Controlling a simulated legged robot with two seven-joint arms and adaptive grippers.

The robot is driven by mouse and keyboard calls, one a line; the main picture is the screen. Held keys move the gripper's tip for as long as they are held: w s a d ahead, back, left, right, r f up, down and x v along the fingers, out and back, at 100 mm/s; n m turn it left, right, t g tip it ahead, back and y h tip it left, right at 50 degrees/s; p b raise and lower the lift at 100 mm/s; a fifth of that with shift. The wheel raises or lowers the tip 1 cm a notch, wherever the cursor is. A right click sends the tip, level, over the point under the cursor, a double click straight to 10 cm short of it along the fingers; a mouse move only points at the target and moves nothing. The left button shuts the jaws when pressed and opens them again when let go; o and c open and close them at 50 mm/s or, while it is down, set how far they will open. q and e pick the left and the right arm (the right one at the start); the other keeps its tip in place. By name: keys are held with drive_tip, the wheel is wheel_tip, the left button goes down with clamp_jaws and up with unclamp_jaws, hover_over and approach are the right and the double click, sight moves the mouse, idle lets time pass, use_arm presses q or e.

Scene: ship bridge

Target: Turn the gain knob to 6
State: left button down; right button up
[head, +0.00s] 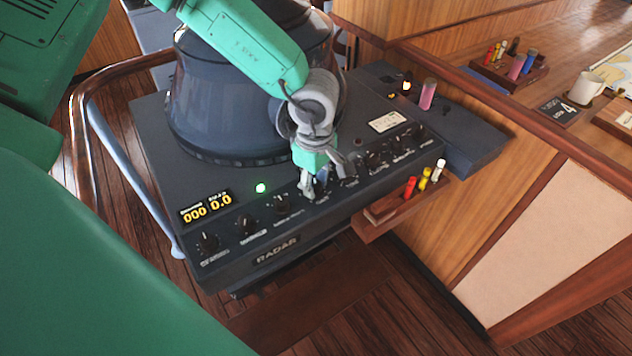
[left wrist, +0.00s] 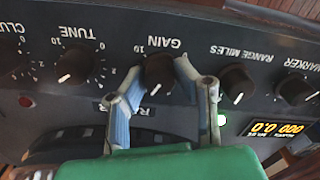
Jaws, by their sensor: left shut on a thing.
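The radar console (head: 150,150) has a row of black knobs along its front panel. In the left wrist view the panel is upside down, and the gain knob (left wrist: 159,70) sits under the label GAIN. It is black with a white pointer line. My left gripper (left wrist: 160,80) has one finger on each side of this knob and is shut on it. In the head view my left gripper (head: 314,188) reaches down to the middle of the knob row and largely hides the knob there. The scale numbers around the knob are partly covered by the fingers. My right gripper is not in view.
The tune knob (left wrist: 75,66) and range miles knob (left wrist: 237,82) flank the gain knob closely. A yellow display (head: 207,207) and green lamp (head: 261,188) are on the panel. A wooden holder (head: 385,208) with pens juts out at the right front. The radar hood (head: 210,100) rises behind.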

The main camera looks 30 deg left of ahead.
sight(315, 181)
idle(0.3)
use_arm(q)
drive_tip(key=c, duration=1.3)
unclamp_jaws()
drive_tip(key=shift+o, duration=0.2)
drive_tip(key=shift+w+a+f, duration=0.1)
wheel_tip(315, 181, up, 12)
drive_tip(key=shift+w+f, duration=0.1)
drive_tip(key=shift+a, duration=0.1)
